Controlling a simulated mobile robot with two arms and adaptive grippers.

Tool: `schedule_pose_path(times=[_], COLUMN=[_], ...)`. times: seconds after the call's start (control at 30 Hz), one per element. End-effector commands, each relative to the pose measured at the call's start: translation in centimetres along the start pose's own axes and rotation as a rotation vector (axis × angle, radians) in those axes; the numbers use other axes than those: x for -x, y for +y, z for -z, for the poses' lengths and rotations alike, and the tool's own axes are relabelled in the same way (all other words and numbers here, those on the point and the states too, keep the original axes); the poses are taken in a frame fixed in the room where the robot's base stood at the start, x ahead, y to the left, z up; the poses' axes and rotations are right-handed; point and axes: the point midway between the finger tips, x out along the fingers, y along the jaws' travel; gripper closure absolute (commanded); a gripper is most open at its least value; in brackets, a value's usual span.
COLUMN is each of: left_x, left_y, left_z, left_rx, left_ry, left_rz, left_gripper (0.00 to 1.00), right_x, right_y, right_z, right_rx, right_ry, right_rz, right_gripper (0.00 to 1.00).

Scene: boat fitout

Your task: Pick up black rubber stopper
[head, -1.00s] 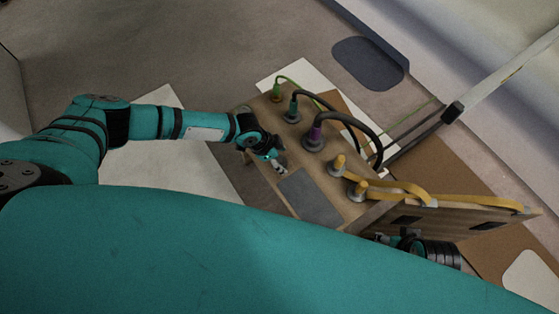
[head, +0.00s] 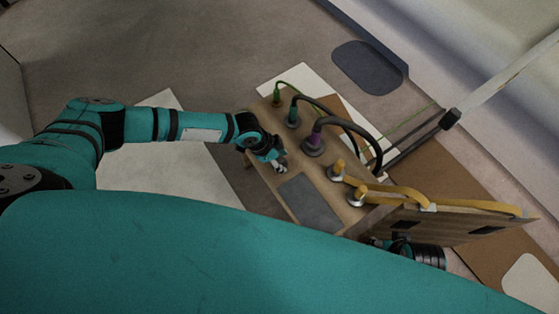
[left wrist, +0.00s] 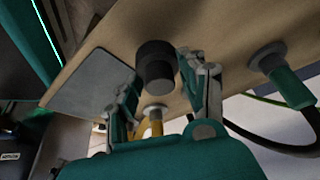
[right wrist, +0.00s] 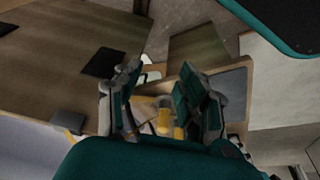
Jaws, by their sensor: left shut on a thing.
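The black rubber stopper (left wrist: 155,66) is a short dark cylinder in the left wrist view. It sits between the two fingers of my left gripper (left wrist: 165,95), which is shut on it. I cannot tell whether its base touches the wooden board (left wrist: 205,25). In the head view my left gripper (head: 281,165) is over the board, beside the grey plate (head: 310,203), and it hides the stopper. My right gripper (right wrist: 163,95) is open and apparently empty in the right wrist view. In the head view it is mostly hidden behind the upright panel.
Green, dark and purple-based plugs (head: 313,144) with looping cables stand on the board near my left gripper. Yellow plugs (head: 337,170) stand to the right, their cable running along the upright wooden panel (head: 455,225). A white sheet (head: 160,165) lies on the floor at left.

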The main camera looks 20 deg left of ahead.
Motion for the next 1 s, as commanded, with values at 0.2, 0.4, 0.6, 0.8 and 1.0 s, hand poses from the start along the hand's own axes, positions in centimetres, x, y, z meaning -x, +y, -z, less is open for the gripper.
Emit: schedule_pose_path(times=[0.2,0.4,0.6,0.8,1.0], left_x=[1.9,3.1,3.9,4.2,4.2], left_y=[3.7,8.8,12.9,14.8,15.2], left_z=[-0.6,-1.9,-3.0,-3.5,-3.6], left_rx=[0.000,0.001,0.001,0.001,0.000], left_ry=[-0.003,-0.001,0.000,0.000,0.000], left_rz=[-0.007,-0.006,-0.003,-0.001,0.001], left_gripper=[0.90,0.90,0.90,0.90,0.90], right_x=[-4.3,-8.3,-10.7,-11.6,-11.9], right_y=[-0.2,-0.4,-0.6,-0.6,-0.6], right_z=[-1.6,-4.0,-6.0,-6.9,-7.1], right_rx=[0.004,0.008,0.011,0.012,0.013], right_ry=[-0.032,-0.056,-0.069,-0.075,-0.076], right_rz=[0.004,0.007,0.009,0.010,0.010], right_gripper=[0.60,0.60,0.60,0.60,0.60])
